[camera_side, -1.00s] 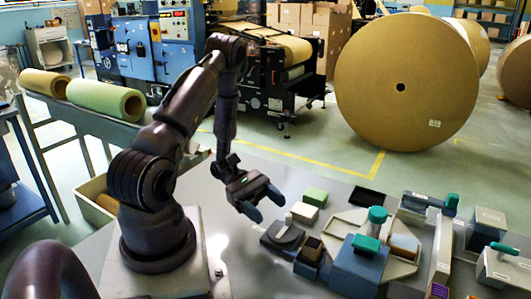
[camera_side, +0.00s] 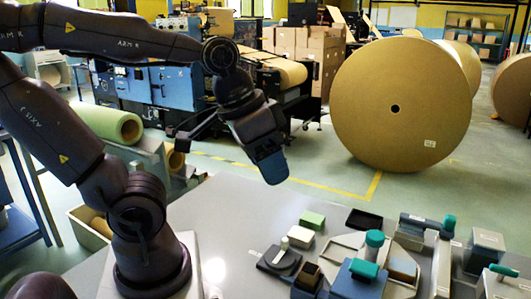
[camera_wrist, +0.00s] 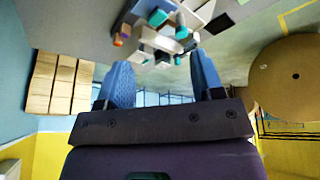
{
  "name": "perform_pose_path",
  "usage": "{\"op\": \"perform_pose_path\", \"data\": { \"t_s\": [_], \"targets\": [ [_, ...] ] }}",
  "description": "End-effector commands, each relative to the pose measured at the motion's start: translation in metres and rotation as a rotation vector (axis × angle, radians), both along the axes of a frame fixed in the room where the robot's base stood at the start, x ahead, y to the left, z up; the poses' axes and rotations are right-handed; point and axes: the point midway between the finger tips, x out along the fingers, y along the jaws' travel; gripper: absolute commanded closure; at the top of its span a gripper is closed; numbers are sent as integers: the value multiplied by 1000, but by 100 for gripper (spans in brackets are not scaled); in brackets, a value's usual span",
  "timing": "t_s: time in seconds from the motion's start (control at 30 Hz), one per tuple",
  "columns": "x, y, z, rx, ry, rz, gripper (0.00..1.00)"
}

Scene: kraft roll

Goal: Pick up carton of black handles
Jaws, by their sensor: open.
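My gripper (camera_side: 270,168) is raised above the left back part of the grey bench, clear of the objects on it. Its blue fingers point down in the side view. In the wrist view my gripper (camera_wrist: 162,82) has its two blue fingers spread with nothing between them. I cannot make out a carton with black handles in either view. A small open brown box (camera_side: 307,274) stands on the bench, and its contents are too small to tell. A black shallow tray (camera_side: 368,219) lies behind the bench fixtures.
The bench (camera_side: 235,212) is bare at its back left. A green block (camera_side: 312,220), a white block (camera_side: 300,237) and teal-handled tools (camera_side: 374,240) crowd its right. Brown cartons (camera_side: 304,42) stack behind, beside a large kraft roll (camera_side: 395,130).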

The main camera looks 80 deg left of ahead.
Motion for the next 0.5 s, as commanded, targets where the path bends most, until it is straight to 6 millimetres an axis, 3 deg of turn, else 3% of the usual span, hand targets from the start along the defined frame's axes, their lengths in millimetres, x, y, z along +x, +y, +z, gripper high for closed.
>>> {"op": "perform_pose_path", "data": {
  "t_s": [0.13,0.2,0.5],
  "targets": [
    [-3,-3,12,49,-93,-48,39],
    [-3,-3,13,56,-104,-53,34],
    [-3,-3,13,55,-102,-51,34]
  ]
}}
